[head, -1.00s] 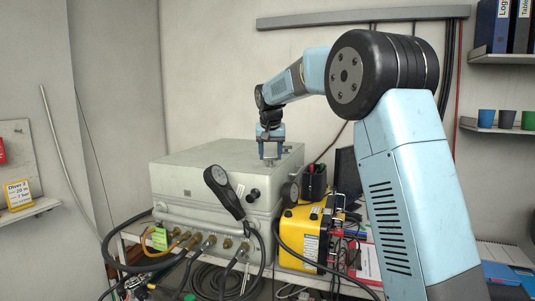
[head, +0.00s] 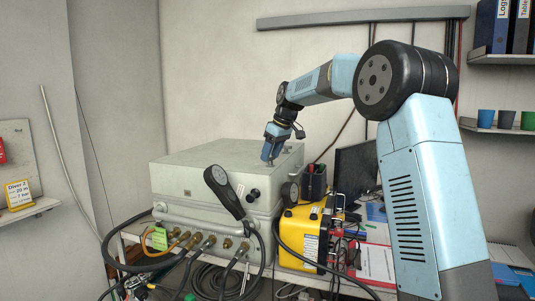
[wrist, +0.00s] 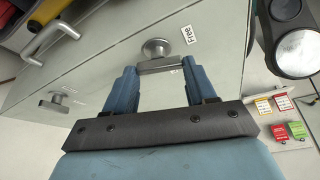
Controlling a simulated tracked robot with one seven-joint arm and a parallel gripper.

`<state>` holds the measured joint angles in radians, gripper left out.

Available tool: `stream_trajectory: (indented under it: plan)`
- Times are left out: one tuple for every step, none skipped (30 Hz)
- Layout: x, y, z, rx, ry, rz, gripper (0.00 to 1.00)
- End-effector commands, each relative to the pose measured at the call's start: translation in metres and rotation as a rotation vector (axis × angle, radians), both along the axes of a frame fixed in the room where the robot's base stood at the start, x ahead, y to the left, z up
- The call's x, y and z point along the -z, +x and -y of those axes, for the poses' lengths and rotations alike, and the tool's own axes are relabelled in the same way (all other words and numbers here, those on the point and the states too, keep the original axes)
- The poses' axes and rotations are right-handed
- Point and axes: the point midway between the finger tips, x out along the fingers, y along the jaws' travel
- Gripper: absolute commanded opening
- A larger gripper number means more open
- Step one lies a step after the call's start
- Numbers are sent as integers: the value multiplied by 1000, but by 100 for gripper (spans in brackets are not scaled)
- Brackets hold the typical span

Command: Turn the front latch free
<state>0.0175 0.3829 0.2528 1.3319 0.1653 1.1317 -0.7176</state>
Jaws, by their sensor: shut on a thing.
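The air panel box (head: 215,160) is a grey case on the bench, with a flat lid. My gripper (head: 267,157) is tilted at the right part of its lid. In the wrist view the blue fingers of my gripper (wrist: 166,68) are shut on the crossbar of the front latch (wrist: 157,48), which has a round metal knob. A white label reading "Free" (wrist: 188,33) is beside the latch. A second latch (wrist: 55,103) of similar shape sits further left on the same surface. In the head view my gripper hides the held latch.
Hoses (head: 205,280) hang in front. The air above the lid is free.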

Motion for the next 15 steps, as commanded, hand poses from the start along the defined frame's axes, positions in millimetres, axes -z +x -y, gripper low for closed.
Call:
stream_trajectory:
  plan:
    - [-1, 2, 5, -32, -1, 2, 25]
    - [-1, 3, 5, -55, -1, 3, 25]
    - [-1, 3, 6, -85, -2, 4, 25]
    - [0, 3, 6, -106, -2, 3, 25]
    - [0, 3, 6, -125, -3, 2, 25]
    - [0, 4, 7, -151, -3, 4, 25]
    - [0, 4, 7, -169, -3, 4, 25]
    - [-1, 4, 7, -185, -4, 4, 25]
    - [-1, 4, 8, -207, -4, 4, 25]
    - [-1, 4, 8, -219, -5, 5, 25]
    - [-1, 5, 8, -233, -5, 5, 25]
    - [-1, 5, 8, -248, -5, 6, 25]
    - [-1, 5, 8, -259, -5, 5, 25]
    - [-1, 5, 9, -269, -6, 5, 25]
    - [-1, 5, 9, -278, -6, 5, 25]
